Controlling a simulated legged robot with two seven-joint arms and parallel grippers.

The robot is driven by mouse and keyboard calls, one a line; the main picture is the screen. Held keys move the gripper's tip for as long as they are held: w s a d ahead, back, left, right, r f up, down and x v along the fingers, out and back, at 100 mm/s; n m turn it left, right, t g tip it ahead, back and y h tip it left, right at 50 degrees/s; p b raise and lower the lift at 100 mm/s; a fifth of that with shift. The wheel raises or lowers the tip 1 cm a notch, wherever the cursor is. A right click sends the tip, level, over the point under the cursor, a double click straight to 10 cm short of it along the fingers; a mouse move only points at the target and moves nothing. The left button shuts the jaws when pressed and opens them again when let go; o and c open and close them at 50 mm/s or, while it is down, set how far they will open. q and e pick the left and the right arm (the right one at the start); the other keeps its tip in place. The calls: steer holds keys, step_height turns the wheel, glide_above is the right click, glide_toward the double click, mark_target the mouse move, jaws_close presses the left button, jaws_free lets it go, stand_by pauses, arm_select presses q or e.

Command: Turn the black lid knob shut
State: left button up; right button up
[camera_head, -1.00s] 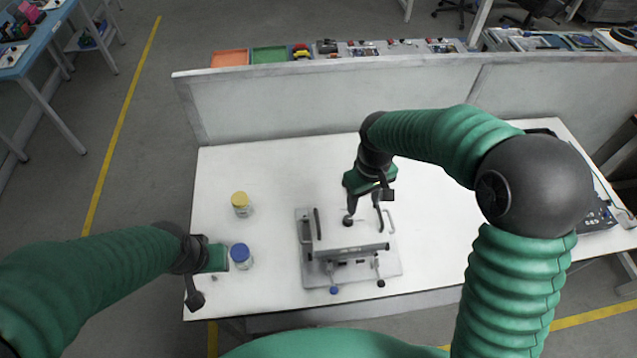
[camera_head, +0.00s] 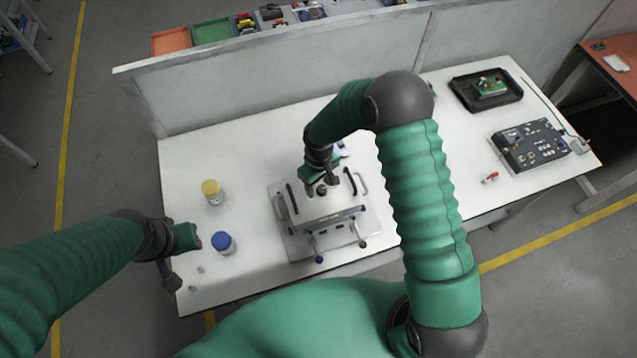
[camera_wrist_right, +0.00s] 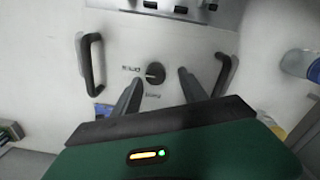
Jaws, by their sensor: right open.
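The black lid knob (camera_wrist_right: 155,73) sits on the pale lid of a box-like fixture, between two black handles; it also shows small in the head view (camera_head: 321,189). My right gripper (camera_wrist_right: 159,76) is open over the lid, with its two fingers apart on either side of the knob in the wrist view. I cannot tell whether the fingertips touch it. The fixture (camera_head: 335,212) stands on a grey plate on the white table. My left gripper (camera_head: 196,238) is beside a blue-lidded jar (camera_head: 222,243); its fingers are too unclear to tell their state.
A yellow-lidded jar (camera_head: 212,192) stands behind the blue-lidded one. A black control box (camera_head: 530,146), a black tray (camera_head: 486,91) with a green board and a small red item (camera_head: 490,178) are on the right. A grey partition (camera_head: 270,77) runs along the back. Table between fixture and control box is mostly clear.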

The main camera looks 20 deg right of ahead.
steer(key=shift+s+d+f, duration=0.1)
steer(key=shift+s+f, duration=0.05)
steer(key=shift+f, duration=0.05)
steer(key=shift+s+d, duration=0.1)
steer(key=shift+d, duration=0.1)
steer(key=shift+d+f, duration=0.15)
steer(key=shift+d, duration=0.15)
steer(key=shift+w+f, duration=0.1)
steer(key=shift+w, duration=0.1)
steer(key=c, duration=0.5)
steer(key=shift+s+a, duration=0.1)
steer(key=shift+a, duration=0.3)
jaws_close()
arm_select(q)
steer(key=shift+s+d+r, duration=0.2)
steer(key=shift+s+d, duration=0.05)
